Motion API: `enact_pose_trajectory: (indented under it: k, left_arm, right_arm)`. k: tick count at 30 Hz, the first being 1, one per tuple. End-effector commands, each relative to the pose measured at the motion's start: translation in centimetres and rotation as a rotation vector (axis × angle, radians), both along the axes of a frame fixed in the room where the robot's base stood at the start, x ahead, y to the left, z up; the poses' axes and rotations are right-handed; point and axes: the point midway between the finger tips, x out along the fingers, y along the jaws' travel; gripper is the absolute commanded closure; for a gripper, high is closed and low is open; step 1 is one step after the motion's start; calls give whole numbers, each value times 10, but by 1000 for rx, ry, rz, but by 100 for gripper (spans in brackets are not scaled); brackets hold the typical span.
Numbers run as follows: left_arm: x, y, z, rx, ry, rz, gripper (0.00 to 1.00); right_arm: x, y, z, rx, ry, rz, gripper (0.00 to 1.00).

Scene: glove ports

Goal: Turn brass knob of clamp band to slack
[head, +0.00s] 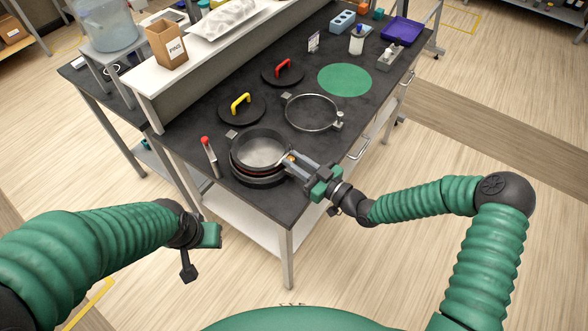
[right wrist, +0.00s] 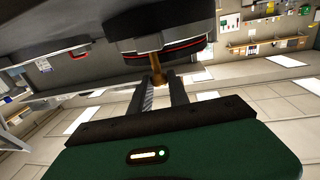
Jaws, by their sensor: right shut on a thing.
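The clamp band sits around a round metal port (head: 262,150) with dark and red rings near the front of the black bench. My right gripper (head: 290,159) reaches the port's right side and is shut on the brass knob, which the fingers mostly hide in the head view. In the right wrist view the brass knob (right wrist: 157,78) shows between the two finger tips, just below the dark rings of the port. My left gripper (head: 200,238) hangs off the bench's front left, empty, seen side on; its finger opening cannot be made out.
A loose metal ring (head: 311,112) lies behind the port. Dark lids with a yellow handle (head: 240,103) and a red handle (head: 284,69) lie farther back. A red-topped tool (head: 210,157) stands left of the port. A green disc (head: 345,80) lies flat at the back right.

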Motion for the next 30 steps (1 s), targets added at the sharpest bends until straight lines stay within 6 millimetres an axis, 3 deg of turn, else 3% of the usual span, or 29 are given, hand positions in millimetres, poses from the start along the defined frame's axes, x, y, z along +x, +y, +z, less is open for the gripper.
enact_pose_trajectory:
  k: [1,3,21,30]
  left_arm:
    - [0,0,-17,0,0,0,64]
    - [0,0,-26,0,0,0,64]
    - [0,0,-94,0,0,0,64]
    - [0,0,-122,0,0,0,64]
  right_arm:
    - [2,-2,-9,-8,-7,41,100]
    - [4,-3,-8,-9,-6,107,100]
    - [11,-3,-7,-4,-3,670,100]
    - [13,-3,-4,-1,0,865,100]
